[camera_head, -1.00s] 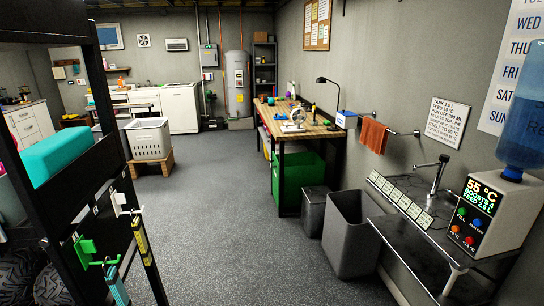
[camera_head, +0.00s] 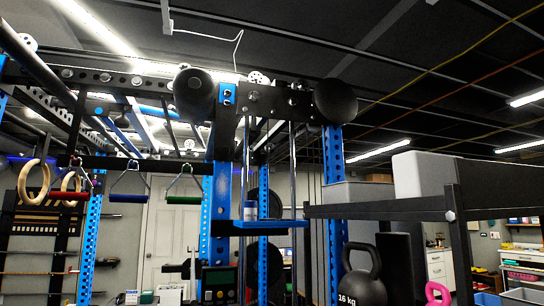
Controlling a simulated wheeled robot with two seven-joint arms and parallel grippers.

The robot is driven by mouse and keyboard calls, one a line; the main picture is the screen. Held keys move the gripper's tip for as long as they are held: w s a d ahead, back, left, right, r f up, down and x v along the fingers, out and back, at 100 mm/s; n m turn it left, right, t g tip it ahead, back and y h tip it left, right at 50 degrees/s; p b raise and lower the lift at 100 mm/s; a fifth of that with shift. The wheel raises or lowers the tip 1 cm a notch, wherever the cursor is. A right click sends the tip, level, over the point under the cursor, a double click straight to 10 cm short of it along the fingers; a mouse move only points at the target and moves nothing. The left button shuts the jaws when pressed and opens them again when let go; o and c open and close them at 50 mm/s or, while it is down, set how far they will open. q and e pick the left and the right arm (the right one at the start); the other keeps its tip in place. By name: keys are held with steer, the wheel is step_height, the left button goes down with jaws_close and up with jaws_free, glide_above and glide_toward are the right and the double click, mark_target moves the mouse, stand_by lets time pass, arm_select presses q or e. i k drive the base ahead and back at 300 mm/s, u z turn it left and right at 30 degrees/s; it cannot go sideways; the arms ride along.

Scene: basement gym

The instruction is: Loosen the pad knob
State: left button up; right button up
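I cannot make out a pad knob for certain. Two large round black ends, one on the left (camera_head: 194,93) and one on the right (camera_head: 335,101), sit high on a black and blue rack frame (camera_head: 221,190); I cannot tell whether they are pads, knobs or something else. A grey block like a pad (camera_head: 425,175) rests on a black horizontal beam (camera_head: 385,209) at the right. Neither of my grippers is in view.
Wooden rings (camera_head: 33,182) and coloured handles (camera_head: 184,200) hang at the left. A white door (camera_head: 170,250) is behind the rack.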

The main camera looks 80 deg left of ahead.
mark_target(224, 151)
steer(key=u, duration=2.1)
